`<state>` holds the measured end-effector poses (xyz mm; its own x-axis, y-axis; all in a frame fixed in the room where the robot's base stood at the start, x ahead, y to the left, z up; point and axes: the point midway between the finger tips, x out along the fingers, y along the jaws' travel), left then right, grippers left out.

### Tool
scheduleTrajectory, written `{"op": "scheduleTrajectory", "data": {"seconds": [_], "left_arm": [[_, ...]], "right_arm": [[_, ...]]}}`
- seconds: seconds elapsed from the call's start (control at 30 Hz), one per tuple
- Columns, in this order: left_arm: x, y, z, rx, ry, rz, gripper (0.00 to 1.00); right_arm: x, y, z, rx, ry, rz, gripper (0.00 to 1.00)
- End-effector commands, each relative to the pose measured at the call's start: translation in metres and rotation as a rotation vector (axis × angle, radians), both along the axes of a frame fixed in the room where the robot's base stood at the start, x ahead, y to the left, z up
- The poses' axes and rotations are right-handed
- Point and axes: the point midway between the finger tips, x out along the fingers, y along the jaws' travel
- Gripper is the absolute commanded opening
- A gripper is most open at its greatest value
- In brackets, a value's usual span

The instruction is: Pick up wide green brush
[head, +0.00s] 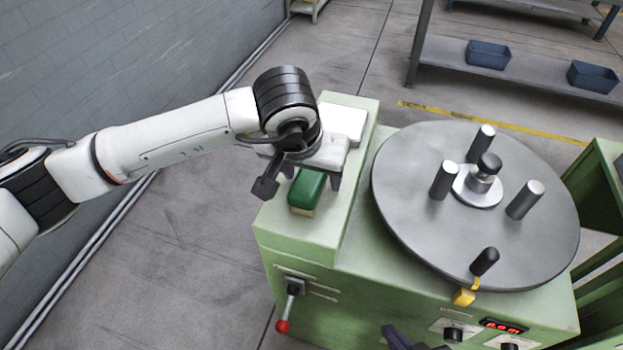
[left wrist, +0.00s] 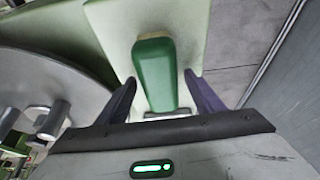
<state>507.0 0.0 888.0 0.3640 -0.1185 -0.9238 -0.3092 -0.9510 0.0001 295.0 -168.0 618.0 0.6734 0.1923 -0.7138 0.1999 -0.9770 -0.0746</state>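The wide green brush (head: 307,190) lies on the light green top of the machine's left block, with a pale bristle edge at its near end. In the left wrist view the brush (left wrist: 154,75) lies lengthwise between two dark fingers. My left gripper (left wrist: 156,98) is open, with one finger on each side of the brush and gaps showing on both sides. In the head view my left gripper (head: 312,178) is over the far end of the brush and partly hides it. A dark gripper tip at the bottom edge of the head view (head: 400,338) seems to be my right gripper, mostly out of frame.
A large grey turntable (head: 420,220) with several upright pegs stands right of the brush. A lever with a red knob (head: 283,326) sticks out of the machine's front. A shelf (head: 530,70) with blue bins stands behind. A grey wall is at the left.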

Motion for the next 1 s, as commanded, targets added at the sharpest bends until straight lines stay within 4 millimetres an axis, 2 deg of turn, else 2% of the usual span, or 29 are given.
{"op": "scheduleTrajectory", "data": {"seconds": [0.03,0.2,0.27,0.47,0.67,0.7,1.0], "left_arm": [[0.0,0.0,0.0,0.0,0.0,0.0,0.52],[0.0,0.0,0.0,0.0,0.0,0.0,0.24],[0.0,0.0,0.0,0.0,-0.001,0.0,0.16],[0.0,0.0,0.001,0.0,0.0,0.0,0.16],[0.0,0.0,0.012,-0.002,0.001,0.001,0.16],[0.002,0.0,0.018,-0.001,-0.006,0.0,0.16],[0.001,0.0,0.082,-0.002,-0.006,0.0,0.16]], "right_arm": [[0.0,0.0,0.0,0.0,-0.001,0.0,0.0],[0.0,0.0,0.0,0.0,-0.001,0.0,0.0],[0.0,0.0,0.0,0.0,-0.002,0.001,0.0],[0.001,0.0,0.001,0.0,-0.002,0.001,0.0],[0.001,0.0,0.019,0.0,-0.002,0.001,0.0],[0.002,0.0,0.013,0.001,-0.006,0.0,0.0],[0.001,0.0,0.004,-0.003,0.002,0.004,0.0]]}}
